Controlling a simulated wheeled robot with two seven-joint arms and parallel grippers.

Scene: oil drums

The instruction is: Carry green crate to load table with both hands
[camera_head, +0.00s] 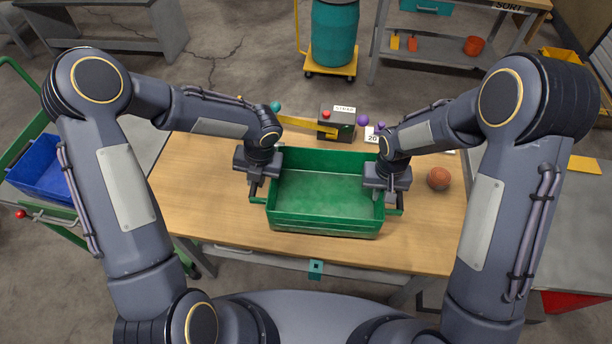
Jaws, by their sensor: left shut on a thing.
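The green crate (325,222) is open-topped and looks empty, over the wooden-topped table (205,190) near its front edge. I cannot tell whether it rests on the top or hangs just above it. My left gripper (260,190) is at the crate's left end, shut on its handle. My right gripper (391,198) is at the right-end handle. Its fingers are mostly hidden under its own body, so I cannot see whether they are closed. No label in view marks a load table.
Behind the crate stand a dark box device (338,118) with a yellow arm and several small balls. An orange-brown ball (438,178) lies right of the crate. A blue bin (42,168) is on a green cart at left. A teal drum (334,35) stands behind.

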